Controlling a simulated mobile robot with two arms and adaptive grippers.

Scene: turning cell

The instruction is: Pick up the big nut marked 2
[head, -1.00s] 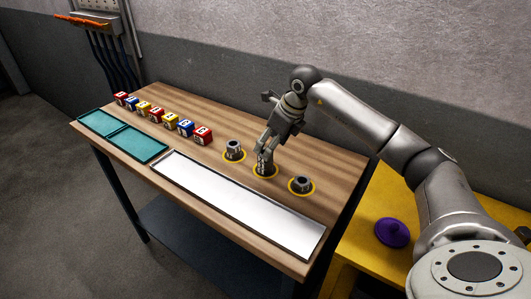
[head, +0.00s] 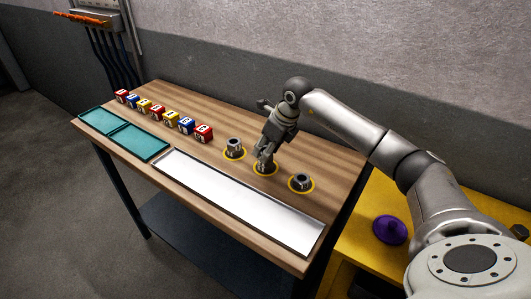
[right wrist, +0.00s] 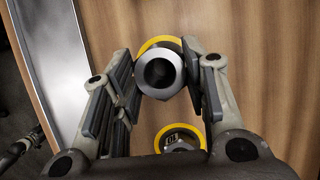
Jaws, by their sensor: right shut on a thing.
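Three big grey nuts stand in a row on the wooden table, each on a yellow ring: the left nut (head: 235,146), the middle nut (head: 263,168) and the right nut (head: 302,181). Their marks are too small to read. My right gripper (head: 264,157) points down at the middle nut, with its fingers around it. In the right wrist view this nut (right wrist: 160,74) sits between the fingers of my right gripper (right wrist: 163,80), its round hole facing the camera. The gripper is shut on it. Another nut (right wrist: 179,143) shows below, partly hidden by the gripper body.
A long white tray (head: 235,200) lies in front of the nuts. Teal trays (head: 139,142) and a row of lettered cubes (head: 157,111) are at the left. A yellow surface with a purple knob-like thing (head: 390,229) stands right of the table. A wall is behind.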

